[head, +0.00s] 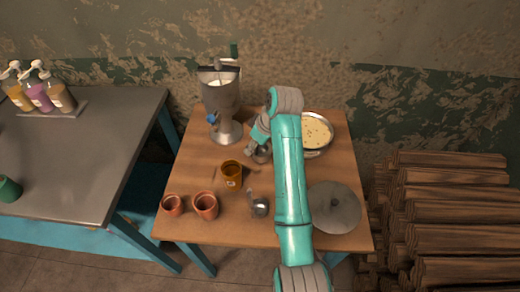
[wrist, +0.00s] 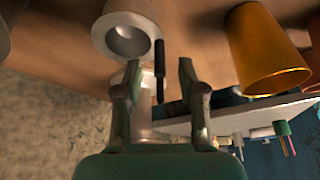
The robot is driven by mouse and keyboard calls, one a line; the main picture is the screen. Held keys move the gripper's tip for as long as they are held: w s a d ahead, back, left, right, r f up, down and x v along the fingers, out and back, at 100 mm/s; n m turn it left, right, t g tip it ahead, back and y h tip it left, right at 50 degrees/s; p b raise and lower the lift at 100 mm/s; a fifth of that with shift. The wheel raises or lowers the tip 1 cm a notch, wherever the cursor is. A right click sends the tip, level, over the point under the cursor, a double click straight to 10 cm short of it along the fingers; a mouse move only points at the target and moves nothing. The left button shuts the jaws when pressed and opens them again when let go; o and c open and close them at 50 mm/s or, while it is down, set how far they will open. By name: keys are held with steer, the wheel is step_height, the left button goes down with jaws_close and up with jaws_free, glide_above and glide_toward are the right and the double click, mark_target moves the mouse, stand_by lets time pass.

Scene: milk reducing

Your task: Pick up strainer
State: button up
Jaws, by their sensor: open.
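A small grey metal piece (head: 262,155) sits on the wooden table right by my gripper (head: 256,146) in the head view; it is partly hidden and looks like the strainer. In the wrist view, a round grey piece with a hollow middle (wrist: 124,38) and a thin dark handle (wrist: 160,68) are just ahead of my gripper (wrist: 158,78). The handle shows in the space between the two fingers. The fingers are apart and hold nothing; I cannot tell if they touch the handle.
An orange mug (head: 232,174), clay cups (head: 206,206) and a small metal cup with a handle (head: 260,207) stand nearby. A metal dispenser (head: 222,100) stands behind left. A pan (head: 331,146) and a round lid (head: 335,208) lie right of my arm.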

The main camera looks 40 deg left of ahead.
jaws_close()
steer(key=shift+r, duration=0.15)
